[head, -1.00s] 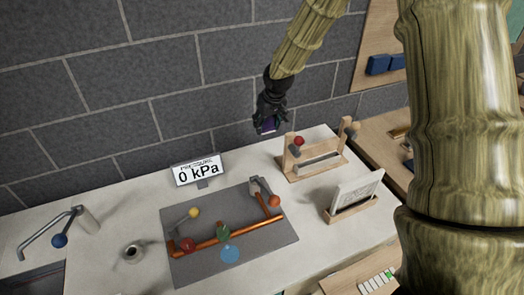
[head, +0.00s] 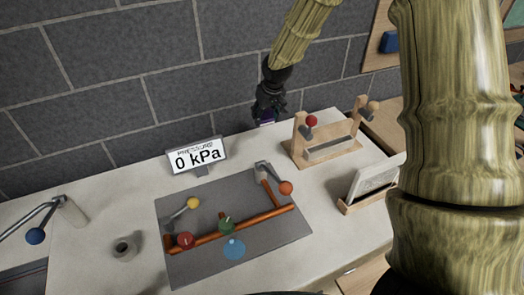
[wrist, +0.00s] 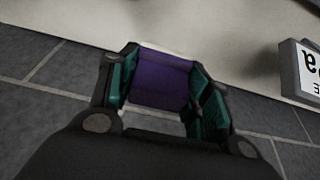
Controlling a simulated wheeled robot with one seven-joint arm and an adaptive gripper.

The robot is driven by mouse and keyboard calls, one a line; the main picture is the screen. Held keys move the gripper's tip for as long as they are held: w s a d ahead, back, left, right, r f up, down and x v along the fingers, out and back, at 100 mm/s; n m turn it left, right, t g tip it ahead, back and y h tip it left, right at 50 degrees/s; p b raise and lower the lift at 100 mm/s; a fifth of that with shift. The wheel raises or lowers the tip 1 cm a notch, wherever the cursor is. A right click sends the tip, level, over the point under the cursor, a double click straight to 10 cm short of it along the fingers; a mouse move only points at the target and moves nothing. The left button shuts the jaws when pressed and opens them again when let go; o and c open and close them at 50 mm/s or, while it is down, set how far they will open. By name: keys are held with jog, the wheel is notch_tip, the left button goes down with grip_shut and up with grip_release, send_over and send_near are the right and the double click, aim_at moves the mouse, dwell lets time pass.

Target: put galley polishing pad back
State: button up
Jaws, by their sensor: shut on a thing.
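The polishing pad is the likely name for the purple block (wrist: 160,78) between my gripper's fingers in the wrist view. My gripper (head: 267,118) is shut on it, with a green-lined finger on each side. In the head view the pad (head: 266,122) is a small purple patch under the dark fingers. The gripper hangs at the back edge of the white counter (head: 120,195), close to the grey block wall. A marked place for the pad cannot be made out.
A wooden stand (head: 327,150) with knobs is right of the gripper. A pressure display (head: 198,156) reading 0 kPa is to the left. A grey board (head: 190,265) carries copper pipe and coloured knobs. A wooden holder with a white panel (head: 372,181) is at right. A tap (head: 40,225) is far left.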

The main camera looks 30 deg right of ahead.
aim_at(264, 142)
jog(key=shift+s+d+f, duration=0.2)
jog(key=shift+f, duration=0.55)
jog(key=shift+w+f+p, duration=0.1)
jog(key=shift+f+p, duration=1.4)
jog(key=shift+f, duration=3)
jog(key=shift+a+f, duration=0.1)
jog(key=shift+f, duration=0.05)
jog(key=o, duration=1.1)
jog(key=shift+o, duration=0.2)
jog(key=shift+r, duration=0.2)
jog(key=b+v, duration=0.3)
jog(key=v, duration=0.9)
